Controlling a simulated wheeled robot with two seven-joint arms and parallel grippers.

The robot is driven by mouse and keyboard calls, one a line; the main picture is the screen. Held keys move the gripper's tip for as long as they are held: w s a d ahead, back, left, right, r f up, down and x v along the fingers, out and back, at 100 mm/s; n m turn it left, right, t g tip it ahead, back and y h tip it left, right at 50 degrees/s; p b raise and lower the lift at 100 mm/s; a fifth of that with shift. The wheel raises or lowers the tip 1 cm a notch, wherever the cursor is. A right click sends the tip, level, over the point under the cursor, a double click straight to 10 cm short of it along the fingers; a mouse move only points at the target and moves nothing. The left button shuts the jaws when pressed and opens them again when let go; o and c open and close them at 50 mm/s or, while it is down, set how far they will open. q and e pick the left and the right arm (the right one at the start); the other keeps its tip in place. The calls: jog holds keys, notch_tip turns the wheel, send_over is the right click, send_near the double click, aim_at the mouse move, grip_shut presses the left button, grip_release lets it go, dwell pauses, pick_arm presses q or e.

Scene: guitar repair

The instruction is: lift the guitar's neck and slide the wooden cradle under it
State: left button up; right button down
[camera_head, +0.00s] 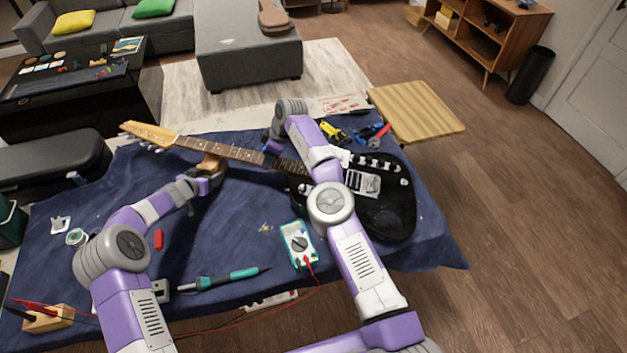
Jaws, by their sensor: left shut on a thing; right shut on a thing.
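The electric guitar lies across the blue cloth, its black body (392,213) at the right and its fretted neck (228,150) running left to the pale headstock (148,132). My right gripper (271,148) is shut on the neck near its middle, partly hidden behind my own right arm, which also covers part of the body. My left gripper (212,174) is shut on the small brown wooden cradle (209,162), at the near edge of the neck. I cannot tell whether the cradle touches the neck or how far under it reaches.
A multimeter (298,244) and a teal-handled soldering iron (222,279) lie on the near cloth. Pliers and other tools (352,131) lie behind the guitar body. A black case (52,165) stands at the left. A wooden stool (416,110) is at the far right.

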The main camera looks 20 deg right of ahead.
pick_arm(q)
jog(key=shift+w+d+r, duration=0.1)
jog(key=shift+w+d, duration=0.45)
jog(key=shift+w, duration=0.35)
dwell(0.6)
jog(key=o, duration=1.1)
jog(key=shift+f, duration=0.25)
jog(key=shift+c, duration=0.7)
jog(key=shift+a+r, duration=0.1)
